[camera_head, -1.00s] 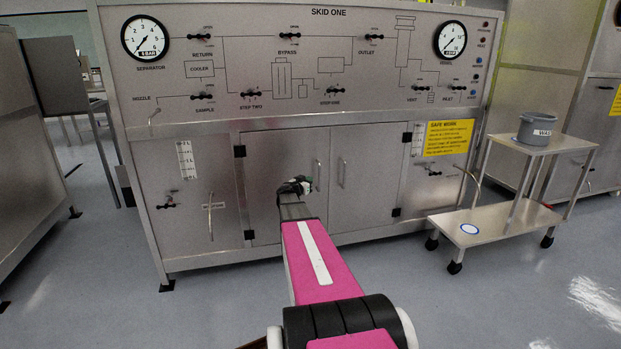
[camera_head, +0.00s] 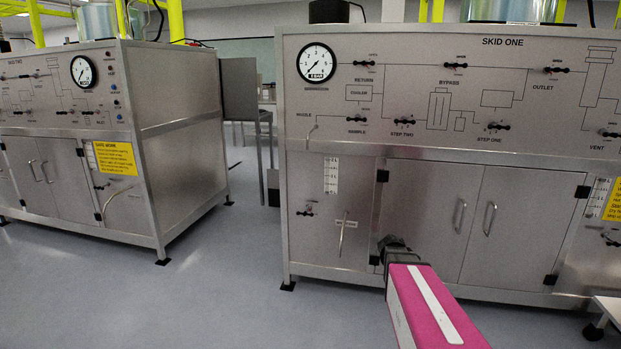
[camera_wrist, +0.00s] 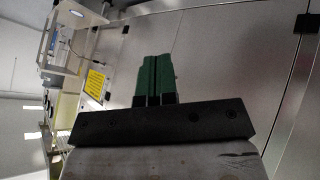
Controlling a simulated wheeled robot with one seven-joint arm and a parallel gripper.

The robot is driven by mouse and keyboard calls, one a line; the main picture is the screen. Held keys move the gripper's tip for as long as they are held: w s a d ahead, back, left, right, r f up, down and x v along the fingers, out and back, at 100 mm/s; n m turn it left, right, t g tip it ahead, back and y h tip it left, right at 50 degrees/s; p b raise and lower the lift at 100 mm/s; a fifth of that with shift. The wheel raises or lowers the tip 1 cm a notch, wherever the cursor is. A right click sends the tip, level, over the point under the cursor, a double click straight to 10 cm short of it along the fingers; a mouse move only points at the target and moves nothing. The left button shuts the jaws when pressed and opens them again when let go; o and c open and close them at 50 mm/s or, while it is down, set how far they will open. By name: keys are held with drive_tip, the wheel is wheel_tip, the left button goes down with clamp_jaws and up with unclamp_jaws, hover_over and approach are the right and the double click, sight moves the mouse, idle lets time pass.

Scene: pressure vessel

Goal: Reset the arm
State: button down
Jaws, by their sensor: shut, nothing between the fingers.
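My pink arm (camera_head: 428,300) reaches up from the bottom right of the head view. My gripper (camera_head: 390,243) is at its far end, in front of the lower left part of the SKID ONE panel (camera_head: 430,60), near the left cabinet door. In the wrist view my gripper (camera_wrist: 154,78) shows two green fingers side by side, shut with nothing between them. Steel cabinet surfaces (camera_wrist: 230,60) lie beyond the fingers. Whether the gripper touches the cabinet cannot be told.
A second skid (camera_head: 170,140) stands at the left, with a yellow notice (camera_head: 114,159). Open grey floor (camera_head: 215,270) lies between the skids. Door handles (camera_head: 490,219) stick out from the cabinet. Part of a low cart (camera_head: 608,308) shows at the bottom right.

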drive_tip(key=s+a+f+n+g+y, duration=0.1)
drive_tip(key=s+a+n+y, duration=0.2)
drive_tip(key=s+a, duration=0.4)
drive_tip(key=s+a+f+n+g+y, duration=0.1)
drive_tip(key=s+a+n+y, duration=0.3)
drive_tip(key=s+a, duration=0.4)
drive_tip(key=a+y, duration=0.1)
drive_tip(key=a, duration=0.4)
drive_tip(key=shift+s+g, duration=0.15)
drive_tip(key=shift+g, duration=0.15)
